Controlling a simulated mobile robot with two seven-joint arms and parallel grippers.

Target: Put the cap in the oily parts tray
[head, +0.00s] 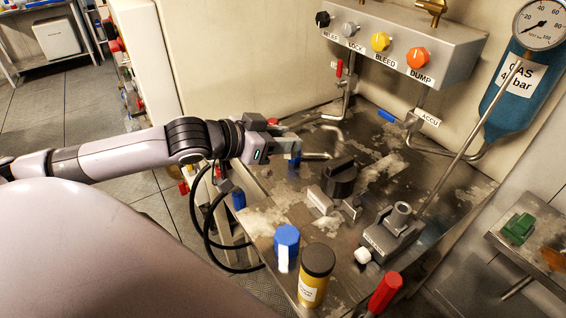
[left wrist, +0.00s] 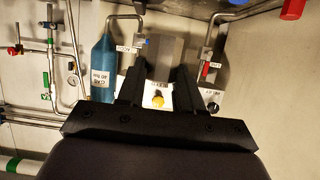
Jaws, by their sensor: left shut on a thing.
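My left gripper (head: 290,146) reaches in from the left over the left part of the stained steel bench. It is shut on a grey, blocky thing that I take to be the cap (left wrist: 165,58). The cap shows between the two dark fingers in the left wrist view. In the head view the fingers mostly hide it, and its shape is unclear. I cannot pick out the oily parts tray with certainty. My right gripper is in neither view.
The bench (head: 262,222) carries a black knob-like part (head: 338,178), a grey fixture (head: 390,236), a blue-topped container (head: 286,240), a yellow can (head: 314,280) and a red-handled item (head: 385,292). A valve panel (head: 400,42) and blue gas cylinder (head: 520,85) stand behind. A side surface (head: 500,240) holds green and orange items.

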